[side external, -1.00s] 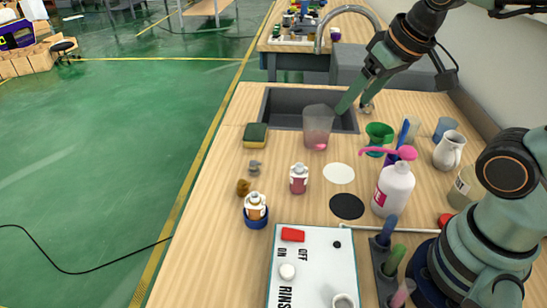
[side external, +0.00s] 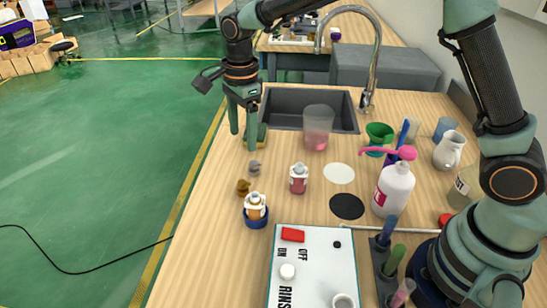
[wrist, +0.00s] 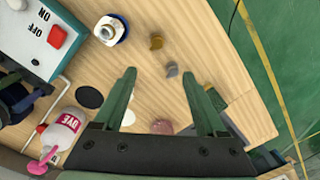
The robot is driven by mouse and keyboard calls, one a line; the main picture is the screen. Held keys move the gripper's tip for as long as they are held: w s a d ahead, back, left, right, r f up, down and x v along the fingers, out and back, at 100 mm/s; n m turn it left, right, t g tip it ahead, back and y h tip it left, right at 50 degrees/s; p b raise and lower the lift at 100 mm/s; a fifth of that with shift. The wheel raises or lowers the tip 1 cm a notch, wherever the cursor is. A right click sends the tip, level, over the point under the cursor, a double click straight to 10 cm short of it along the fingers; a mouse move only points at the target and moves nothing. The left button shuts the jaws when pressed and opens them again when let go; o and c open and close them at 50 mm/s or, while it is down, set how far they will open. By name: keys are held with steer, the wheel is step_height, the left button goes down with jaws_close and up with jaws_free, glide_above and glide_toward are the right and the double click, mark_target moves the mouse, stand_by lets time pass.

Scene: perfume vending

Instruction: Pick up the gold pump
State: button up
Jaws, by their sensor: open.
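The gold pump (side external: 243,187) is a small brownish-gold piece on the wooden counter near its left edge. It also shows in the wrist view (wrist: 156,42), beyond my fingertips. A similar grey pump (side external: 254,166) lies close behind it, and in the wrist view it sits nearer my fingers (wrist: 172,69). My gripper (side external: 243,138) is open and empty, pointing down over the counter's left edge by the sink. It is apart from the gold pump, on the sink side of both pumps. In the wrist view both fingers of my gripper (wrist: 159,75) are spread.
A small bottle in a blue holder (side external: 256,221) stands just in front of the gold pump. A sponge (side external: 262,133) is partly hidden behind my finger. A clear pinkish cup (side external: 318,125) stands by the sink (side external: 290,98).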

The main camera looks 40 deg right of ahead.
mark_target(242, 182)
steer(key=shift+m, duration=0.9)
steer(key=f, duration=0.3)
steer(key=a+f, duration=0.1)
steer(key=f, duration=0.5)
steer(key=shift+w+a+f, duration=0.3)
steer(key=shift+w+a, duration=0.05)
steer(key=shift+s+d+f, duration=0.1)
steer(key=shift+s+f, duration=0.05)
steer(key=shift+f, duration=1.2)
steer(key=shift+s+f, duration=0.15)
steer(key=shift+f, duration=1.15)
steer(key=shift+c, duration=0.2)
jaws_close()
steer(key=shift+r, duration=0.1)
